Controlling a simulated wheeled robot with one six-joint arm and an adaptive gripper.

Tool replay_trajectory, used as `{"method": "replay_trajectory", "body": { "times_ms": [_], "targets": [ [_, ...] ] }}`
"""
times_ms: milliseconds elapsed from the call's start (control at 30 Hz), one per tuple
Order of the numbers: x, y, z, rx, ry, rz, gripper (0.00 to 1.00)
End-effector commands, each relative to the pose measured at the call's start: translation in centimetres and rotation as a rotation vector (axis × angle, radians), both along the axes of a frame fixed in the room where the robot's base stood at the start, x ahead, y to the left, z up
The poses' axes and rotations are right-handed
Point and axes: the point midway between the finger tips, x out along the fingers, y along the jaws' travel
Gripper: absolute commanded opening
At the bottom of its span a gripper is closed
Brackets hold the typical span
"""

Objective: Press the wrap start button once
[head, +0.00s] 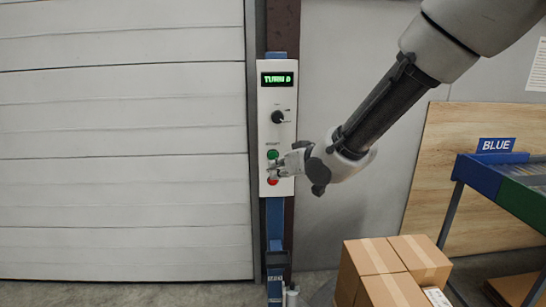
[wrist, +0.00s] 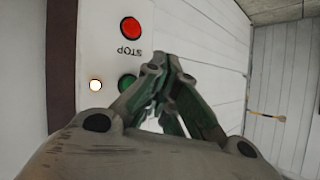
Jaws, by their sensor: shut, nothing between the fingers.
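The white control panel (head: 287,105) is fixed to a post beside the large panelled door. Its display (head: 277,79) shows green text that seems to begin "TURN", above a black knob (head: 278,117). The green button (head: 272,154) is below the knob, and a red button (head: 272,182) is below that. In the wrist view, which is upside down, the red button (wrist: 131,28) is marked STOP and the green button (wrist: 127,83) is partly hidden by my gripper. My gripper (head: 272,167) is shut and empty, its tips near the green button; I cannot tell whether they touch it.
A small lit lamp (wrist: 96,85) is on the panel beside the green button. Stacked cardboard boxes (head: 385,265) stand below right. A rack with a BLUE sign (head: 496,145) stands at the right.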

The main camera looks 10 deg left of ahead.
Motion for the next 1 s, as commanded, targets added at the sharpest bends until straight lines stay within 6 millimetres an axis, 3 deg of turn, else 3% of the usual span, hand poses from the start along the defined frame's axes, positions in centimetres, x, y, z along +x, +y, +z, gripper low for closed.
{"method": "replay_trajectory", "body": {
  "times_ms": [233, 867, 1000],
  "targets": [
    [-1.9, -0.5, 0.0, 0.001, 0.001, 0.000, 0.00],
    [-2.0, -0.5, 0.0, 0.000, 0.000, 0.000, 0.00],
    [-2.5, -1.3, -1.6, -0.077, 0.025, 0.011, 0.00]
  ]
}}
